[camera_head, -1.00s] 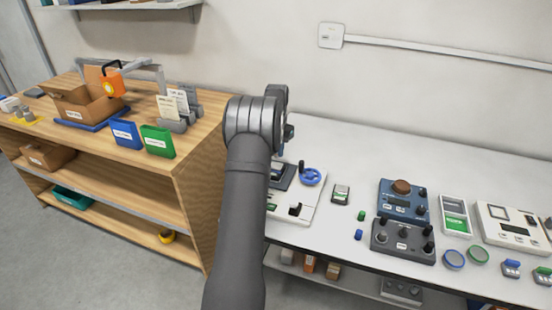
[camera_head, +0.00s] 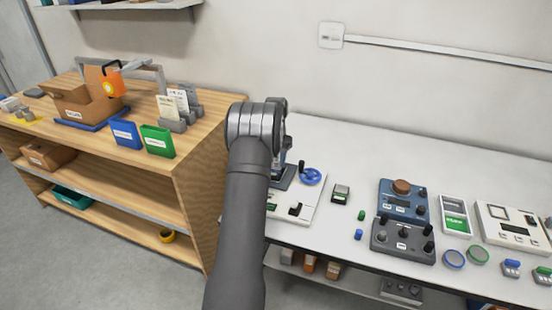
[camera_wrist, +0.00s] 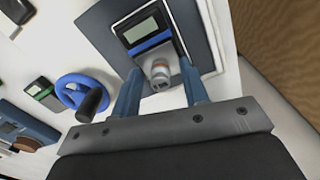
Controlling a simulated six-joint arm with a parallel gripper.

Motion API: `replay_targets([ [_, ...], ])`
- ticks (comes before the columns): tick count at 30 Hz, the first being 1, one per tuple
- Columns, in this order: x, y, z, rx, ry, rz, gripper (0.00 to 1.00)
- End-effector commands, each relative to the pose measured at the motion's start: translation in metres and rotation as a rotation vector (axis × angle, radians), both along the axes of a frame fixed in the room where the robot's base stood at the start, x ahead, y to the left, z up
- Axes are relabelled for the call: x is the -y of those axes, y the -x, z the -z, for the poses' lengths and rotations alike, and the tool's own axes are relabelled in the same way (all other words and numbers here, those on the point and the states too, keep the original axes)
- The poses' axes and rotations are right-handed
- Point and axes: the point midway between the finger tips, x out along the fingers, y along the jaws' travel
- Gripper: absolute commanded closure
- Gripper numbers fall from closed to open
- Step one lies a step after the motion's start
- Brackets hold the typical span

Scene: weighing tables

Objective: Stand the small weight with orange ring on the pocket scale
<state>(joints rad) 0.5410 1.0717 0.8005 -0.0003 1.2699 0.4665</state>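The small weight (camera_wrist: 160,73), grey metal with a faint orange band, shows in the wrist view between my fingers, over the pan end of the pocket scale. It appears upright; I cannot tell whether its base touches the pan. The pocket scale (camera_wrist: 150,42) has a grey display and a blue strip and lies on a dark blue-grey mat (camera_wrist: 198,30). My gripper (camera_wrist: 160,75) has its blue fingers on either side of the weight, with a visible gap at each side. In the head view my arm hides the weight and most of the scale.
A blue handwheel (camera_head: 311,176) with a dark knob stands just right of the scale. Further right are a small green-and-grey device (camera_head: 341,193), a blue balance (camera_head: 402,200) and a dark control box (camera_head: 403,240). A wooden shelf unit (camera_head: 200,180) stands close on the left.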

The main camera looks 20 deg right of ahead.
Motion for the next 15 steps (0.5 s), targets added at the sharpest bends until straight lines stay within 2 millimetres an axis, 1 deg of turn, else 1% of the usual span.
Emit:
replay_targets([
  [5,0.000,0.000,0.000,0.000,0.000,0.000,0.59],
  [8,0.000,0.000,-0.005,0.002,0.001,0.000,0.59],
  [11,0.001,-0.001,-0.017,0.004,0.002,0.000,0.59],
  [15,0.000,-0.001,-0.046,0.004,0.002,0.000,0.59],
])
